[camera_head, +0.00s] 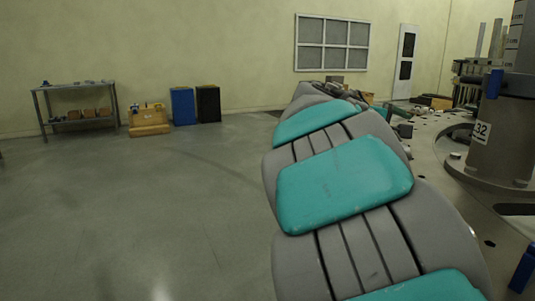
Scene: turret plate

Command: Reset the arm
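My arm, grey with teal pads, stretches from the bottom of the view up through the right of centre. Its far end runs into a cluster of small dark and grey parts, and I cannot make out my gripper or its fingers there. A large grey metal plate (438,126) with holes and openings lies to the right of my arm. A thick dark grey cylinder (498,148) marked 32 stands upright on it. My arm hides part of the plate.
A blue bin (183,106) and a black bin (208,104) stand by the back wall, beside wooden boxes (149,119) and a metal shelf table (78,84). A blue part (525,268) shows at the lower right edge. The floor (150,205) on the left is clear.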

